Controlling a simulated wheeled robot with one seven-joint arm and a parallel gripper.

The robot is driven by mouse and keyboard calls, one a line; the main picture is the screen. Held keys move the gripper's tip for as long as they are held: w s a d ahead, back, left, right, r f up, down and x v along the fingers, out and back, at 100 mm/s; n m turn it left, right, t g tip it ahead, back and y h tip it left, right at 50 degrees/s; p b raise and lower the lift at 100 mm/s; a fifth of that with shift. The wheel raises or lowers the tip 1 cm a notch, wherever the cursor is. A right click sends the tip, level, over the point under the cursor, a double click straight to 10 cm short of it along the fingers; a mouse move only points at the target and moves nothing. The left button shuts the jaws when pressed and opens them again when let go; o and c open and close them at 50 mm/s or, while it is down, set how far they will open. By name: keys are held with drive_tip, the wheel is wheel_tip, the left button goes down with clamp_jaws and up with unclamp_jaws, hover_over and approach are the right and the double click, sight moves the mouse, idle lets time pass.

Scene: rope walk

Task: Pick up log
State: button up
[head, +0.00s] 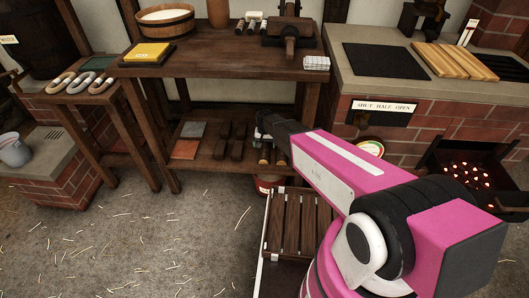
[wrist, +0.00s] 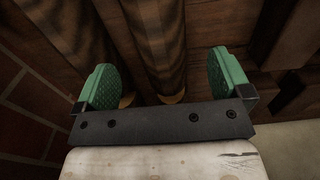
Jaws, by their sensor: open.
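Brown bark-covered logs lie on the lower shelf (head: 205,165) of a wooden table. In the head view a log end (head: 265,156) with a pale cut face shows just below my gripper (head: 263,126), and another log (head: 282,157) lies to its right. In the wrist view one log (wrist: 160,42) and a second log (wrist: 92,36) run away side by side, their pale ends near the palm. Whether the pads touch wood I cannot tell. My forearm hides part of the shelf.
Dark blocks (head: 222,140) and flat tiles (head: 188,140) share the shelf, left of the logs. The tabletop (head: 215,62) is close above. A brick hearth (head: 430,130) with glowing coals stands right, a slatted wooden tray (head: 292,222) below. The floor (head: 130,240) at left is open.

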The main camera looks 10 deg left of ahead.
sight(264, 148)
wheel_tip(264, 148, down, 5)
drive_tip(key=c, duration=1.1)
drive_tip(key=shift+r, duration=0.15)
